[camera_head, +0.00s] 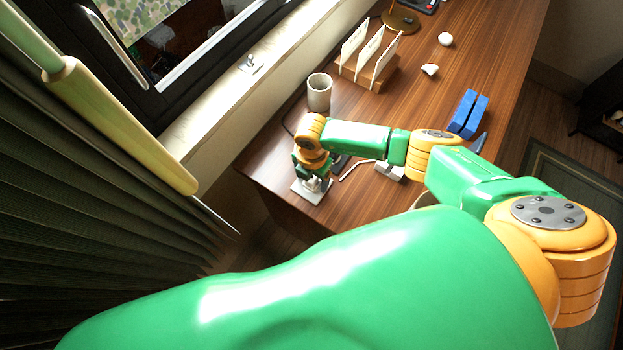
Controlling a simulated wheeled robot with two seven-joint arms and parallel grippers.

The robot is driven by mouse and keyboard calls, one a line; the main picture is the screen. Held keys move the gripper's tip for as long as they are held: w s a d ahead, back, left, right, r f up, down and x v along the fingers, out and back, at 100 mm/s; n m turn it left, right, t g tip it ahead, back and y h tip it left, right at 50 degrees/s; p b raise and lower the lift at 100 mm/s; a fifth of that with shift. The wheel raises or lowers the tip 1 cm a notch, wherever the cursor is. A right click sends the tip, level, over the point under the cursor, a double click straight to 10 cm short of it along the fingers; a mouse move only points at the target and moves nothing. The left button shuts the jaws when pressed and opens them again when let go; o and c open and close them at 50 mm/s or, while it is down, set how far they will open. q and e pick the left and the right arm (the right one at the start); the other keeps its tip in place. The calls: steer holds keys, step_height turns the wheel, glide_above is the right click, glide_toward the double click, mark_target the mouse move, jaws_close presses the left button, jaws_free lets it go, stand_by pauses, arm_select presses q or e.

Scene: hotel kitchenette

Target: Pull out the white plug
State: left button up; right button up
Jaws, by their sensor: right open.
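My right gripper (312,178) points down over a light grey square plate (302,191) at the near left corner of the wooden desk (447,94). Its jaws are open around or just above a small whitish piece on the plate, which looks like the white plug (318,185). The gripper and wrist hide most of this piece, and I cannot tell whether the fingers touch it. A white cable (352,167) runs on the desk to the right of the gripper. A white block (388,172) lies under my forearm, partly hidden. My left gripper is not in view.
A grey cup (319,92) stands behind my wrist. A wooden rack with white cards (368,68) is farther back. Blue blocks (467,112) and white pieces (430,70) lie to the right. The window sill (235,85) and a dark curtain (90,190) are at left.

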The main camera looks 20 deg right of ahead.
jaws_close()
steer(key=shift+r+p, duration=2.9)
steer(key=shift+r, duration=0.1)
